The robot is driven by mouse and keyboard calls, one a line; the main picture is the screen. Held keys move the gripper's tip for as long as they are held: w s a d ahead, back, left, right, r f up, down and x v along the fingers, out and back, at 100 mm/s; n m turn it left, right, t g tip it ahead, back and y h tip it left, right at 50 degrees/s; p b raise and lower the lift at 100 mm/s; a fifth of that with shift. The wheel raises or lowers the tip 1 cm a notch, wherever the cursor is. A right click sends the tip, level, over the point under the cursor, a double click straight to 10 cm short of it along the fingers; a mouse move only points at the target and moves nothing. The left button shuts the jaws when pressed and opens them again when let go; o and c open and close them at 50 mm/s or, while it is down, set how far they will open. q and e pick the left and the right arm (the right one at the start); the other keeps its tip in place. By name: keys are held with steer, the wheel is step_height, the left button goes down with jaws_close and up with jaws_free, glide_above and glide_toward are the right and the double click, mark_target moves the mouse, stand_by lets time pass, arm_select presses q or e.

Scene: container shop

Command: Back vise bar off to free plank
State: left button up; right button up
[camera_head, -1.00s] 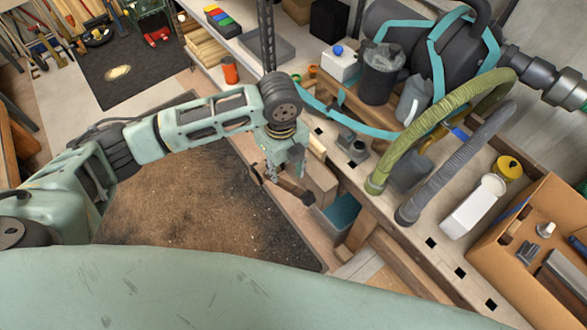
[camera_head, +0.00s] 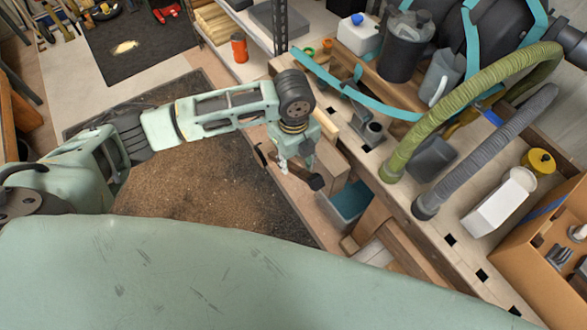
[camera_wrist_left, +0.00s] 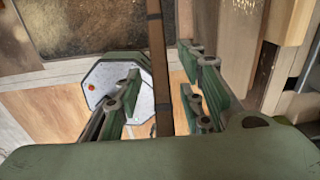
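The brown vise bar (camera_head: 297,171) has a dark end cap and sits in front of a wooden vise block (camera_head: 330,163) at the bench's front edge. My left gripper (camera_head: 292,160) is at this bar. In the left wrist view the bar (camera_wrist_left: 160,60) runs upright between the fingers (camera_wrist_left: 163,95), with visible gaps on both sides, so the gripper looks open around it. A pale wooden piece (camera_head: 326,124), possibly the plank, stands at the block's far end, partly hidden by my arm. A grey octagonal plate with a red dot (camera_wrist_left: 120,80) lies beyond the left finger. My right gripper is out of view.
The bench (camera_head: 400,190) carries a small vise-like tool (camera_head: 370,132), hoses (camera_head: 440,115), a white bottle (camera_head: 500,203) and a cardboard box (camera_head: 545,270). A teal bin (camera_head: 350,200) sits below its front edge. A dark dusty mat (camera_head: 190,190) covers open floor.

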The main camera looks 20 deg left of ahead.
mark_target(293, 166)
arm_select(q)
step_height(293, 166, down, 4)
steer(key=shift+f, duration=0.65)
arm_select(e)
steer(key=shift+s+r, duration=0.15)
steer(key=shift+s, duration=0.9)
arm_select(q)
jaws_close()
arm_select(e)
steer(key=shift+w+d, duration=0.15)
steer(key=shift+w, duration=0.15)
